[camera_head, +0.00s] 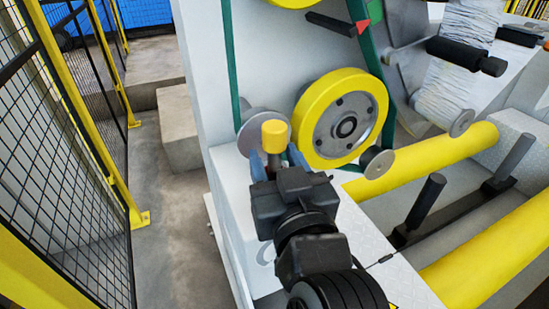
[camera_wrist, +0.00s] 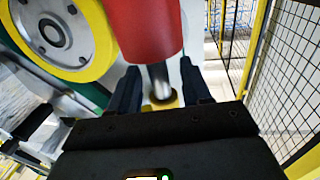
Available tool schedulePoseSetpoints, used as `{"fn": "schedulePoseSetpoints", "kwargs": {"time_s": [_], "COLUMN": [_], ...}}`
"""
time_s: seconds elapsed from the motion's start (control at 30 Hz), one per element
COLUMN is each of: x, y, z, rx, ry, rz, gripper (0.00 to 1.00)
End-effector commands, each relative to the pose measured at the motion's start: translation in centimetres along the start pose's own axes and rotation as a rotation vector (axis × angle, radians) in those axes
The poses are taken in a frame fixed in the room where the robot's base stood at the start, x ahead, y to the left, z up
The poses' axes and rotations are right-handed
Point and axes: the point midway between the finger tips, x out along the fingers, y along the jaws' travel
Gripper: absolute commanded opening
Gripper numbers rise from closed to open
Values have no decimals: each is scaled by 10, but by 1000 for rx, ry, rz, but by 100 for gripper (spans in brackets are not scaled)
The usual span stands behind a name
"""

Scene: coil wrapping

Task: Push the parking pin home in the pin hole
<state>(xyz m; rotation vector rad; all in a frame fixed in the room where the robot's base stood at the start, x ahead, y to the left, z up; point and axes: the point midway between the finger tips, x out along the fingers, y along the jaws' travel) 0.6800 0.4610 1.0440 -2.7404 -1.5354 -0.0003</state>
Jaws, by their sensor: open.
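The parking pin's yellow knob (camera_head: 275,134) stands upright in the head view, just beyond my gripper (camera_head: 275,162). A pale neck shows under the knob; my gripper hides what is below. In the wrist view a bare metal shaft (camera_wrist: 160,82) shows between a yellow part (camera_wrist: 172,103) and a wide red cylinder (camera_wrist: 146,28). My open gripper (camera_wrist: 160,78) has one dark finger on each side of this shaft, with gaps visible. I cannot tell whether the red cylinder surrounds the pin hole; the hole's mouth is not visible.
A yellow wheel (camera_head: 312,120) and a grey disc (camera_head: 263,126) are close beyond my gripper, on the white machine (camera_head: 205,70). A dark roller end (camera_head: 377,162) sticks out at the right. Yellow bars (camera_head: 430,168) lie farther right. A mesh fence (camera_head: 75,150) stands at the left.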

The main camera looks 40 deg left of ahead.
Motion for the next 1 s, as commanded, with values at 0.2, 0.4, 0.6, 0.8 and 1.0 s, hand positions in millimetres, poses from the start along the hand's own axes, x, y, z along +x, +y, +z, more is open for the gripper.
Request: {"fn": "schedulePoseSetpoints", "kwargs": {"time_s": [0.2, 0.4, 0.6, 0.8, 1.0], "x": [9, 9, 8, 8, 8], "y": [0, 0, 0, 0, 0], "z": [0, 1, 1, 1, 1], "rx": [-1, -1, -1, -1, -1], "ry": [0, 0, 0, -1, -1], "rz": [0, 0, 0, 0, 0], "gripper": [48, 41, 22, 3, 0]}}
